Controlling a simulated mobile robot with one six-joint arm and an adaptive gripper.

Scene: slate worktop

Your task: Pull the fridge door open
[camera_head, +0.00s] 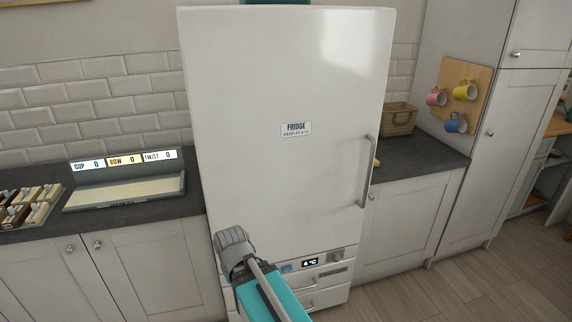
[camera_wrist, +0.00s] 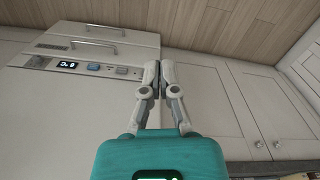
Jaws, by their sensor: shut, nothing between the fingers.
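The tall white fridge door (camera_head: 270,90) looks closed in the head view, flush with the body. Its vertical grey bar handle (camera_head: 369,172) is on the right side, and nothing is on it. In the wrist view the lower part of the door (camera_wrist: 50,115) fills the left side, and the handle does not show. My gripper (camera_wrist: 158,68) points up in the wrist view, its two fingers together and empty. It appears near the fridge's edge, beside the control panel (camera_wrist: 90,68). In the head view my arm covers the fridge's lower left, and the fingertips cannot be made out.
Drawers (camera_head: 325,280) sit below the door. Dark worktops (camera_head: 425,160) flank the fridge; the right one holds a wicker basket (camera_head: 398,119). Several mugs hang on a wooden board (camera_head: 452,82). A display stand (camera_head: 125,185) stands on the left. The wooden floor (camera_head: 480,285) at right is clear.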

